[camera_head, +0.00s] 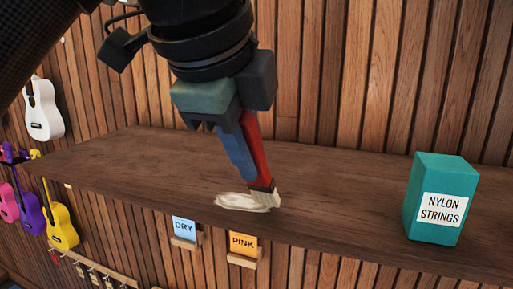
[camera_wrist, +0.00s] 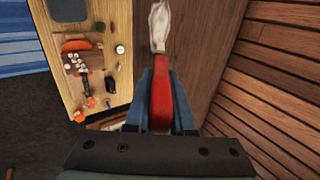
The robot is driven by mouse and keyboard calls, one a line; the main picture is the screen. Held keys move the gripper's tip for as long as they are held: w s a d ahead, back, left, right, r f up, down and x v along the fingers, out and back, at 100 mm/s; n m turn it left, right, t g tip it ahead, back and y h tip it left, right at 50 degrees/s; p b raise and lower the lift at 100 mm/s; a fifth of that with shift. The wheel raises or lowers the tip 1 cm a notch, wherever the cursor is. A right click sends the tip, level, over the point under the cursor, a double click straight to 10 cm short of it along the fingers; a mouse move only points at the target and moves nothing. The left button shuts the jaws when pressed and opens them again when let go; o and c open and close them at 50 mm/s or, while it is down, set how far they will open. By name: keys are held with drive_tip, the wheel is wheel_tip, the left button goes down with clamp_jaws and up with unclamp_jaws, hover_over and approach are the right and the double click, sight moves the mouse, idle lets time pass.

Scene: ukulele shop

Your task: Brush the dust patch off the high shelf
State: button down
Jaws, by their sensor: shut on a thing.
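The high shelf (camera_head: 330,180) is a long dark wooden board against a slatted wall. A pale, whitish dust patch (camera_head: 236,202) lies on it near the front edge. My gripper (camera_head: 245,165) is shut on the red handle of a brush (camera_head: 254,145) and points down over the shelf. The brush's pale bristles (camera_head: 265,198) are at the right end of the dust patch and seem to touch the shelf there. In the wrist view the red handle (camera_wrist: 161,105) sits between the blue fingers, and the bristles cover or adjoin the pale patch.
A teal box labelled "NYLON STRINGS" (camera_head: 441,200) stands on the shelf to the right. Cards reading "DRY" (camera_head: 184,228) and "PINK" (camera_head: 243,244) sit below the front edge. Ukuleles, one white (camera_head: 43,108) and one yellow (camera_head: 60,222), hang at left. The shelf's left part is clear.

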drive_tip(key=shift+f, duration=0.35)
drive_tip(key=shift+w+a, duration=1.25)
drive_tip(key=shift+a, duration=2.6)
drive_tip(key=shift+s+d, duration=0.4)
drive_tip(key=shift+d, duration=0.9)
drive_tip(key=shift+s+d, duration=0.45)
drive_tip(key=shift+d, duration=0.85)
drive_tip(key=shift+s+d, duration=0.4)
drive_tip(key=shift+d, duration=0.9)
drive_tip(key=shift+a+r, duration=0.1)
